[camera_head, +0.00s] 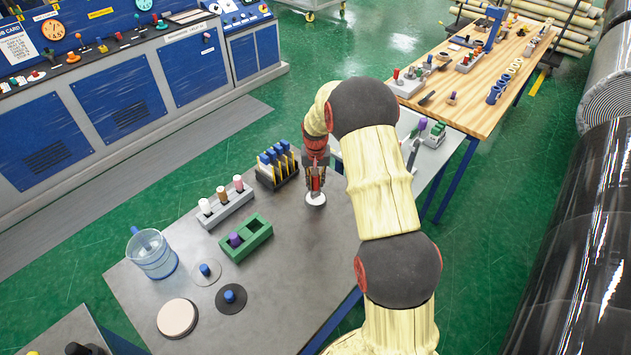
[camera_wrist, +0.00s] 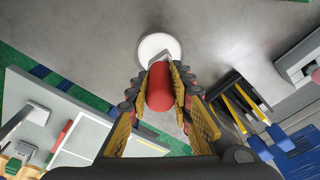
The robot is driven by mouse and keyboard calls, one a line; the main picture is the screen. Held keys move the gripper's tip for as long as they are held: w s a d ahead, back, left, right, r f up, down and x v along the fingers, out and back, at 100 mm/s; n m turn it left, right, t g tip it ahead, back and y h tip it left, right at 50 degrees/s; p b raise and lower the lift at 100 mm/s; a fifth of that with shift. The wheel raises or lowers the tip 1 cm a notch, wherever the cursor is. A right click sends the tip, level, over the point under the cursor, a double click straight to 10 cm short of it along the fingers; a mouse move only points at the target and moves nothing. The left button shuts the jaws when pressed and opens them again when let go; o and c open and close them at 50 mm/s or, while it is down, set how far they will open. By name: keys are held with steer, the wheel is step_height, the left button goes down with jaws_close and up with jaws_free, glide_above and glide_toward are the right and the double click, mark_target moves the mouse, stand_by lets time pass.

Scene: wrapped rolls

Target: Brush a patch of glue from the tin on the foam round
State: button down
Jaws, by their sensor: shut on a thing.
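My gripper (camera_head: 316,180) points down over the grey table and is shut on a red-handled tool, which also shows between the fingers in the wrist view (camera_wrist: 160,88). A pale grey tip shows past the handle and overlaps the edge of a small white round (camera_wrist: 155,45). The same white round (camera_head: 316,200) sits right below my gripper in the head view. I cannot tell whether it is the glue tin, or whether the tip touches it. A larger cream disc (camera_head: 178,317) with a dark rim, perhaps the foam round, lies at the table's front left.
A black rack (camera_head: 280,177) of blue-topped tools stands left of my gripper. Nearby are a grey holder (camera_head: 226,210) with several capped pieces, a green tray (camera_head: 247,240), a clear jug (camera_head: 153,255) and two blue-knobbed discs (camera_head: 230,298). The table's middle is bare.

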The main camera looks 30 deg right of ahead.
steer(key=shift+f+b, duration=0.4)
steer(key=shift+f, duration=0.2)
stand_by(1.5)
steer(key=shift+r, duration=0.1)
steer(key=shift+r+p, duration=1.65)
steer(key=shift+r, duration=1.85)
steer(key=shift+s+f, duration=0.1)
